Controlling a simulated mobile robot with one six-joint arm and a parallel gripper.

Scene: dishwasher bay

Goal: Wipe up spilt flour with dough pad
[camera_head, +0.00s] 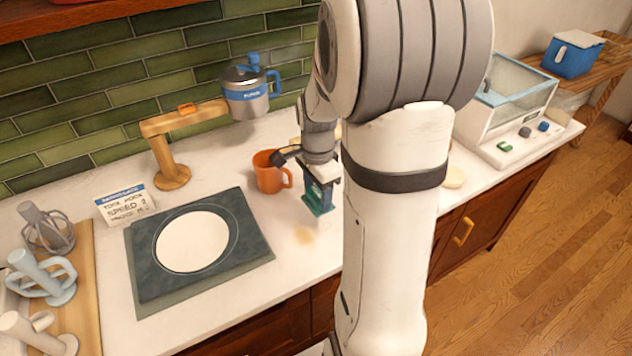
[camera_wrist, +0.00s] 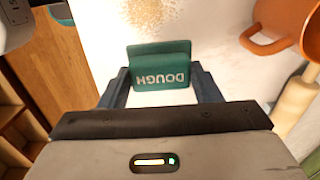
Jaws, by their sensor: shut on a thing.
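A teal pad marked DOUGH (camera_wrist: 160,66) is held between the fingers of my gripper (camera_wrist: 160,88). In the head view the pad (camera_head: 319,198) hangs below my gripper (camera_head: 320,178) at the worktop, just right of the orange mug. I cannot tell whether it touches the surface. The spilt flour (camera_head: 305,235) is a small tan patch on the white worktop, a little nearer the front edge than the pad. In the wrist view the flour (camera_wrist: 148,12) lies just beyond the pad, cut off by the top edge.
An orange mug (camera_head: 268,172) stands close left of my gripper. A dark mat (camera_head: 150,270) with a white disc lies further left. A sign (camera_head: 125,204) and a wooden stand (camera_head: 168,160) are behind it. A glass-topped machine (camera_head: 510,100) stands at right.

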